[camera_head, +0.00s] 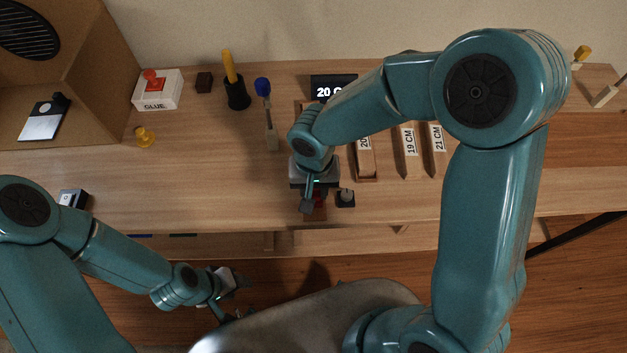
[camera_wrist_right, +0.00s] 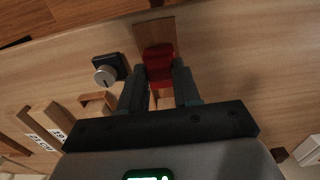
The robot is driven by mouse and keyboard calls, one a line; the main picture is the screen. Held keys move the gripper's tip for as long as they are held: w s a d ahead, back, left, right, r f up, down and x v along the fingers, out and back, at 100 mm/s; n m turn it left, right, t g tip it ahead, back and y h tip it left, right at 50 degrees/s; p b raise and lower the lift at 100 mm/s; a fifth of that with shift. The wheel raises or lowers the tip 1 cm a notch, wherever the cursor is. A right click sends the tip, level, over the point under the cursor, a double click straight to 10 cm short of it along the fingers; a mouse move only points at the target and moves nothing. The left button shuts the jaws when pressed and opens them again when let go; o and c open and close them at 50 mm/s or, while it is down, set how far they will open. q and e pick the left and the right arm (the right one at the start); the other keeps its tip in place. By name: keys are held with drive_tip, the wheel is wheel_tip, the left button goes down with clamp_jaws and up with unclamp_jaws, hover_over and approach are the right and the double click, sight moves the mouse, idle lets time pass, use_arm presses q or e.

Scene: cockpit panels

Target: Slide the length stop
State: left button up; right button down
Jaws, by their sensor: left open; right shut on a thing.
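The length stop looks to be the red block (camera_wrist_right: 158,65) on a brown wooden track (camera_wrist_right: 154,32) in the right wrist view. My right gripper (camera_wrist_right: 160,72) is shut on this block, one finger on each side. In the head view the right gripper (camera_head: 312,203) is at the front edge of the bench, and only a bit of red shows beside it. A dark display (camera_head: 333,88) reads "20 C", the rest hidden by my arm. My left gripper (camera_head: 232,292) is open and empty, low in front of the bench.
Wooden pieces labelled 19 CM (camera_head: 409,150) and 21 CM (camera_head: 436,150) lie to the right. A blue-tipped lever (camera_head: 265,100), a black cup (camera_head: 237,95) and a GLUE box (camera_head: 157,92) stand further left.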

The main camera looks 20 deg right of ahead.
drive_tip(key=shift+s+a, duration=0.2)
drive_tip(key=shift+s, duration=0.5)
drive_tip(key=c, duration=0.8)
unclamp_jaws()
drive_tip(key=shift+c, duration=0.2)
drive_tip(key=shift+o, duration=0.2)
drive_tip(key=shift+s+a+r, duration=0.1)
drive_tip(key=shift+s, duration=0.1)
drive_tip(key=shift+w, duration=0.25)
drive_tip(key=shift+r, duration=0.3)
wheel_tip(320, 180, up, 16)
drive_tip(key=shift+s+f, duration=0.15)
drive_tip(key=shift+s, duration=0.1)
